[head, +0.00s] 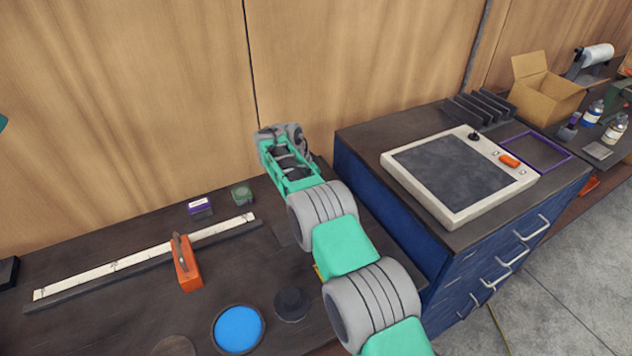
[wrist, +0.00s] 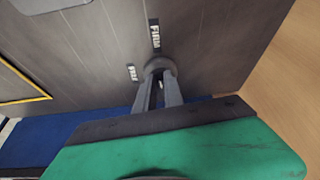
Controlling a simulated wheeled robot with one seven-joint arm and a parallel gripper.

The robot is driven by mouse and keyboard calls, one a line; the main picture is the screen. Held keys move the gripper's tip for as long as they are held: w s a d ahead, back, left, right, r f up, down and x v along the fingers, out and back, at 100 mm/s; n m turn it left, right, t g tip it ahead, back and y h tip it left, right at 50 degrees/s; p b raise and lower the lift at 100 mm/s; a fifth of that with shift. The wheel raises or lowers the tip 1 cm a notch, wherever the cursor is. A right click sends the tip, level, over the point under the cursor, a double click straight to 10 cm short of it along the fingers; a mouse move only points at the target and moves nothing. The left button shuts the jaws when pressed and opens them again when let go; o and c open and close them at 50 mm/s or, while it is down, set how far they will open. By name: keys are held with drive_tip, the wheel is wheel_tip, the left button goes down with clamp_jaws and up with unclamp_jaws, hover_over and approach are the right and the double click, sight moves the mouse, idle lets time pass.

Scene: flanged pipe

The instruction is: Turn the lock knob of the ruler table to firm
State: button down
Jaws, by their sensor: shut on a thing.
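The grey round lock knob (wrist: 160,64) stands on a dark grooved surface in the wrist view. My gripper (wrist: 160,78) has its two dark fingers shut on the knob, one on each side. A white label that seems to read FIRM (wrist: 155,37) lies just above the knob. A second small white label (wrist: 132,72) lies to its left, its word too small to read surely. I cannot tell which label the knob points to. In the head view my arm hides the knob and my fingers.
A long white ruler (head: 145,257) lies on the dark bench, with an orange block (head: 186,265) against it. A blue round dish (head: 238,329) and a black knobbed disc (head: 291,303) are nearer. A blue drawer cabinet (head: 470,275) stands right of my arm, carrying a white-framed panel (head: 455,172).

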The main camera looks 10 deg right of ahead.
idle(0.3)
drive_tip(key=c, duration=1.4)
unclamp_jaws()
drive_tip(key=shift+c, duration=0.2)
drive_tip(key=p+v, duration=0.1)
drive_tip(key=v, duration=0.6)
drive_tip(key=shift+a+r, duration=0.15)
drive_tip(key=shift+r, duration=0.2)
